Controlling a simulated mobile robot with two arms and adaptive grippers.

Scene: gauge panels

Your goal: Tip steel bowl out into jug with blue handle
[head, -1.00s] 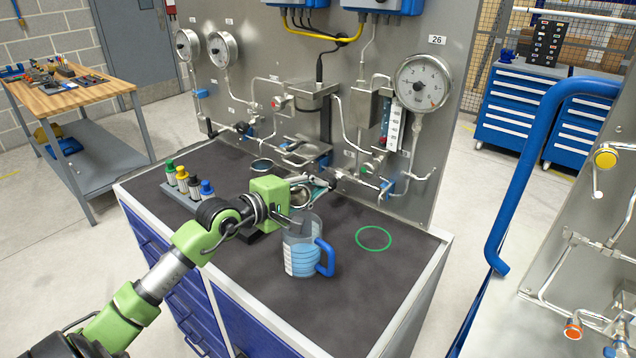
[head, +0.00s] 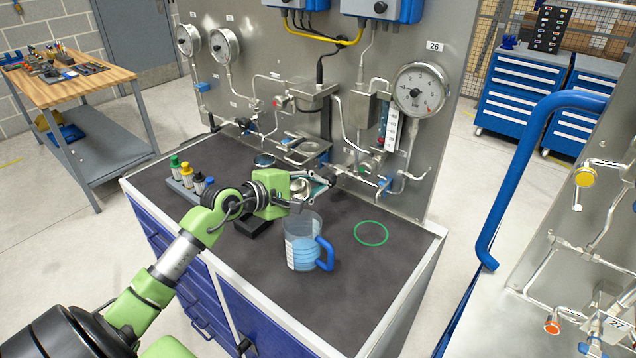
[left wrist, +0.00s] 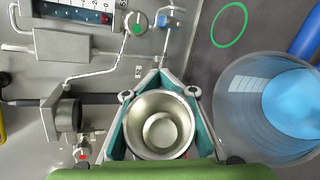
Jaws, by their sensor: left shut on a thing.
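My left gripper (head: 318,186) is shut on the steel bowl (left wrist: 160,125), with the teal-lined fingers on either side of it in the left wrist view. The bowl's inside shows bare shiny metal and no visible contents. In the head view the bowl is mostly hidden by the gripper. The clear jug with blue handle (head: 300,228) stands upright on the dark bench top, just below and in front of the gripper, with light blue liquid in it. The jug also shows at the right of the left wrist view (left wrist: 235,110). My right gripper is not in view.
A green ring (head: 371,233) marks the bench top (head: 345,290) right of the jug. Small bottles with coloured caps (head: 186,175) stand in a rack at left. The gauge panel with pipes (head: 290,80) rises close behind the gripper. The front bench top is clear.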

